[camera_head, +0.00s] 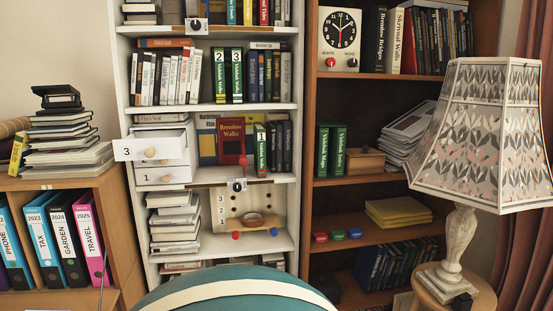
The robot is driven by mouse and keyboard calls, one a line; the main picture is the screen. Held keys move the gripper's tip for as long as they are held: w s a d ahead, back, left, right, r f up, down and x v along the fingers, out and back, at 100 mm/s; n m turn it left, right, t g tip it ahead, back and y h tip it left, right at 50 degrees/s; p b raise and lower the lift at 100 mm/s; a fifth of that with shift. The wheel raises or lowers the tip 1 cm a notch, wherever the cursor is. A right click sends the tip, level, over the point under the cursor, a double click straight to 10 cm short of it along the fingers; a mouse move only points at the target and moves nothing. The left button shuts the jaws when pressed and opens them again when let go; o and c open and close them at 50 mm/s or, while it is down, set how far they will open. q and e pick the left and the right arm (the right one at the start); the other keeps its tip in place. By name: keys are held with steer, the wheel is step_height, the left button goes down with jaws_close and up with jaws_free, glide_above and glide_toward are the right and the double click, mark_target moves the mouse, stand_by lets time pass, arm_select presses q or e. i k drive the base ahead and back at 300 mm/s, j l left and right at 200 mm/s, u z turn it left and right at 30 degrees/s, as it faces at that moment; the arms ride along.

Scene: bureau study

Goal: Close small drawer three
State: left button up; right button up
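Small drawer three (128,150) is a white drawer with a black "3" and a round wooden knob. It is the top drawer of a small white drawer unit on the white bookcase, and it stands pulled out toward me and to the left. Its front juts past the bookcase's left side. The drawer labelled 1 (146,179) at the bottom of the unit looks shut. The drawer between them is mostly hidden behind drawer three's front. Neither of my grippers shows in the head view.
A teal chair back (235,292) with a white band stands in front of the bookcase. At left, a wooden cabinet (125,232) holds binders and stacked books. At right are a brown bookcase (306,120) and a patterned lamp (480,140) on a round stool.

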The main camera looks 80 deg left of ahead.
mark_target(145, 145)
steer(key=u, duration=3.15)
